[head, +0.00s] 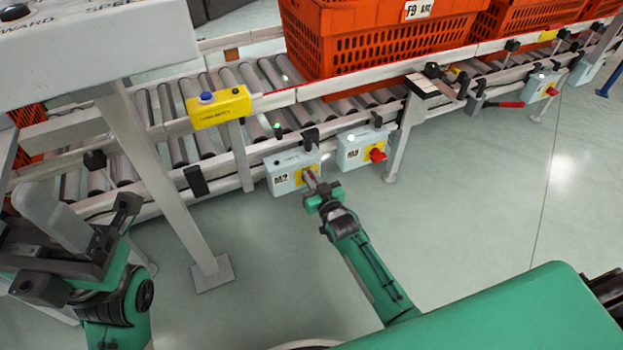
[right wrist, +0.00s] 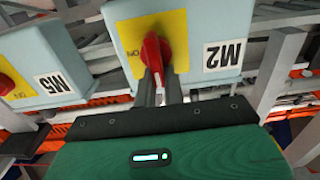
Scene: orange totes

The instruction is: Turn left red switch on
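The left switch box (head: 284,184), pale blue with a yellow plate, is mounted on the conveyor's near side. Its red switch (right wrist: 152,52) shows in the right wrist view on a box labelled M2 (right wrist: 207,22), seen upside down. My right gripper (head: 311,178) is at this switch. In the right wrist view its two dark fingers (right wrist: 159,80) point at the switch, with a narrow gap between them and the knob's near end at the tips. Whether they press on it is unclear. My left gripper (head: 100,230) is at the lower left, away from the boxes; its opening is unclear.
A second box (head: 351,154) with a red switch (head: 377,155) stands just right, labelled M5 in the right wrist view (right wrist: 60,84). An orange tote (head: 350,50) sits on the roller conveyor. A yellow button box (head: 218,107) is on the rail. The floor in front is clear.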

